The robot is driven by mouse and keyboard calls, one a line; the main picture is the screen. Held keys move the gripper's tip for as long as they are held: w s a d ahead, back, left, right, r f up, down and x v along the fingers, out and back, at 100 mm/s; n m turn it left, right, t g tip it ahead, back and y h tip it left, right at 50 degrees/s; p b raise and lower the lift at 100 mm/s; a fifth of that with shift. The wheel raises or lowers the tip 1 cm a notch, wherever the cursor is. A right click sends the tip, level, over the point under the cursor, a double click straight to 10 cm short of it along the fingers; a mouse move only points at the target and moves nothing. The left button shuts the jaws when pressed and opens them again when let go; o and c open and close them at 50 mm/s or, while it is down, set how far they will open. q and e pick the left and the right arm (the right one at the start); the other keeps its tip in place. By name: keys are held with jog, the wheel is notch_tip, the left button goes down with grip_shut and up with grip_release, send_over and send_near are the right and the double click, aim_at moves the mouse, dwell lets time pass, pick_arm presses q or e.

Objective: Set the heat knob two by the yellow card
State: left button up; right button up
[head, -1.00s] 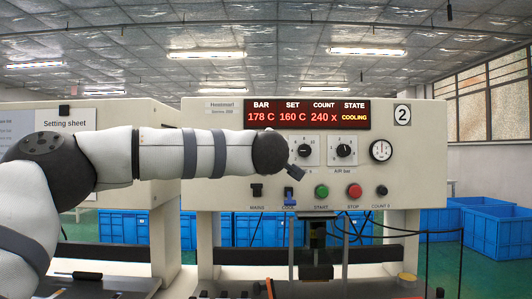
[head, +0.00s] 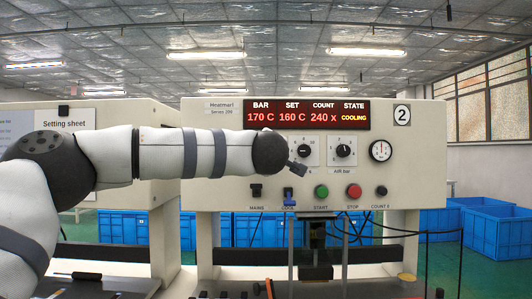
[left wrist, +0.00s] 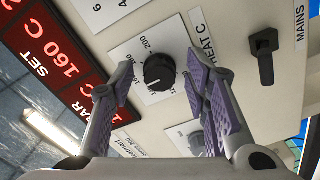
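The heat knob (left wrist: 159,72) is black and round on a white scale plate marked HEAT C in the left wrist view. My left gripper (left wrist: 160,66) is open, with a purple-padded finger on each side of the knob and gaps to it. I cannot tell how far its tips stand from the panel. In the head view my left gripper (head: 298,168) is in front of the heat dial plate, which it and the arm partly hide. The red display (head: 307,115) on machine 2 reads BAR 170 C, SET 160 C, state COOLING. I see no clear yellow card. My right gripper is out of view.
An air bar knob (head: 343,150) and a round gauge (head: 381,150) sit right of the heat dial. Below are a mains switch (head: 256,191), green (head: 321,191) and red (head: 354,190) buttons. A setting sheet (head: 64,127) is on the machine at left.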

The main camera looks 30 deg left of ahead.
pick_arm(q)
jog(key=shift+s+d, duration=0.1)
jog(key=v, duration=1.1)
jog(key=shift+s, duration=0.4)
jog(key=shift+d, duration=0.1)
